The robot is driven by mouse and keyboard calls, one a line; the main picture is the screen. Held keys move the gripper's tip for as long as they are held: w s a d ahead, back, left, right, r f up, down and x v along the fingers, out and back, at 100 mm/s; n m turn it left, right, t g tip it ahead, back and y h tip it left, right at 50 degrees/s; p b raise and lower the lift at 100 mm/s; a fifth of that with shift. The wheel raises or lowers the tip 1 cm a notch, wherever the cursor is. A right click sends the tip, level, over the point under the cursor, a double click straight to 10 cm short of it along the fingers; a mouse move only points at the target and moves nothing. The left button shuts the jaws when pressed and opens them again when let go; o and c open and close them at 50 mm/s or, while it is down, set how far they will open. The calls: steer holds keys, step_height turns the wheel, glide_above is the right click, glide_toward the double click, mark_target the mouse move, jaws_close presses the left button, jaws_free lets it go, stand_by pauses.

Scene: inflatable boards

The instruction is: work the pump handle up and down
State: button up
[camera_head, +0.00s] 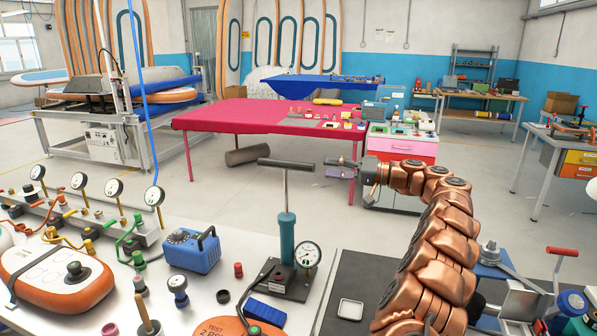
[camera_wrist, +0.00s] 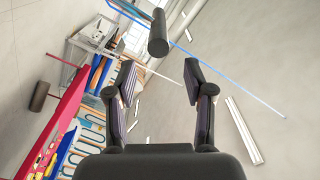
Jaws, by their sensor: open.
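The pump stands on the workbench with a dark T-shaped handle (camera_head: 286,164) raised on a thin rod. Below it are a teal cylinder (camera_head: 287,238), a dark base plate (camera_head: 282,281) and a round gauge (camera_head: 307,254). My gripper (camera_head: 338,168) is just right of the handle's right end, about level with it, and apart from it. In the wrist view, my gripper (camera_wrist: 160,80) is open and empty. The dark handle bar (camera_wrist: 158,34) shows ahead of the fingertips, nearly end-on and roughly centred between them.
A blue box (camera_head: 192,250), an orange board piece (camera_head: 55,278) and several gauges on a manifold (camera_head: 80,210) crowd the bench's left. A small white tray (camera_head: 350,309) lies on the dark mat right of the pump. A pink table (camera_head: 235,118) stands beyond; air around the handle is clear.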

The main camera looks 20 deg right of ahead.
mark_target(301, 165)
steer(key=w+a+n, duration=0.1)
steer(key=a+n, duration=0.1)
steer(key=n, duration=0.2)
steer(key=w+a+n, duration=0.2)
steer(key=a+n, duration=0.1)
steer(key=n, duration=0.2)
steer(key=w+a+n+p, duration=0.1)
steer(key=a+n, duration=0.2)
steer(key=n, duration=0.1)
steer(key=shift+w+a+f, duration=0.1)
steer(key=shift+w+f, duration=0.05)
steer(key=shift+w, duration=0.2)
jaws_close()
stand_by(0.4)
